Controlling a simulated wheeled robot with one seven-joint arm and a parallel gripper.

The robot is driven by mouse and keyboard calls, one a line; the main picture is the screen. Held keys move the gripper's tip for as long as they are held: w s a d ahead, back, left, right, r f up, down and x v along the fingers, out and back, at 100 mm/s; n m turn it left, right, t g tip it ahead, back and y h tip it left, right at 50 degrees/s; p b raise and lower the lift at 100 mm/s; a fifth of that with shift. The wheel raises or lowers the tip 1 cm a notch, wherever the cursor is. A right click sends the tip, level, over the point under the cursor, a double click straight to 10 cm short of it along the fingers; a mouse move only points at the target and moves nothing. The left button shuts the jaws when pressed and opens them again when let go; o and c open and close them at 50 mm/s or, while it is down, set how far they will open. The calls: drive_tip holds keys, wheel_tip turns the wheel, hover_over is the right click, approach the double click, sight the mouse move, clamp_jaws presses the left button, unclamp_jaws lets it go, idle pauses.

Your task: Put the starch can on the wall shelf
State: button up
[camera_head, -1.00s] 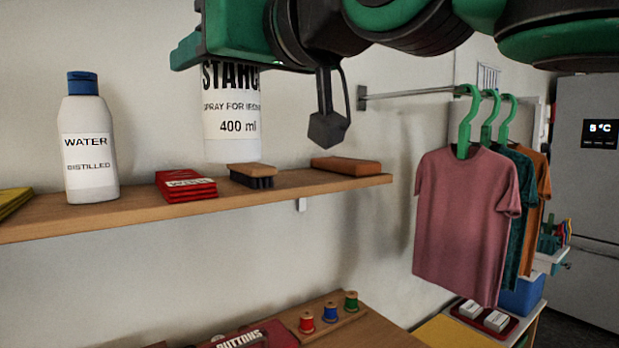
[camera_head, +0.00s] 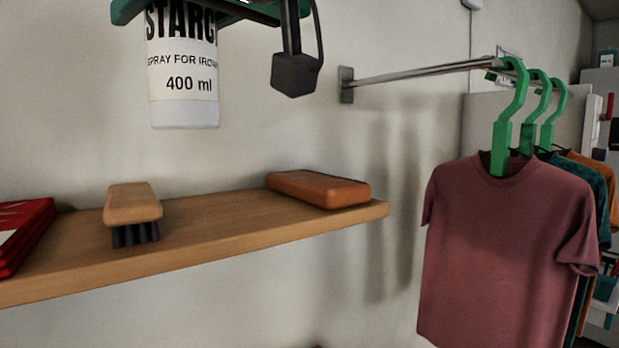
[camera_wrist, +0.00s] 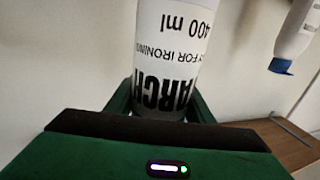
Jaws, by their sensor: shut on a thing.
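The starch can (camera_head: 184,95) is white with black lettering and hangs upright above the wall shelf (camera_head: 215,232), its base clear of the board. My gripper (camera_head: 190,8) is shut on the can's upper part; the can's top is cut off by the picture's edge. In the wrist view the can (camera_wrist: 172,50) appears upside down between the green fingers of my gripper (camera_wrist: 160,105). The shelf is a wooden board on the white wall. Beneath and around the can's place, the board is bare between the brush and the brown block.
On the shelf are a wooden brush (camera_head: 133,205), a brown block (camera_head: 318,188) near the right end and a red packet (camera_head: 22,235) at left. A metal rail (camera_head: 420,75) with shirts (camera_head: 505,250) stands to the right. The wrist view shows a white bottle (camera_wrist: 296,28).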

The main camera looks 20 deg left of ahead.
drive_tip(key=w+f, duration=1)
drive_tip(key=w, duration=0.1)
drive_tip(key=shift+w+a+f, duration=0.2)
drive_tip(key=shift+w+f, duration=0.1)
drive_tip(key=shift+f, duration=0.15)
drive_tip(key=o, duration=1.4)
drive_tip(key=v, duration=1.2)
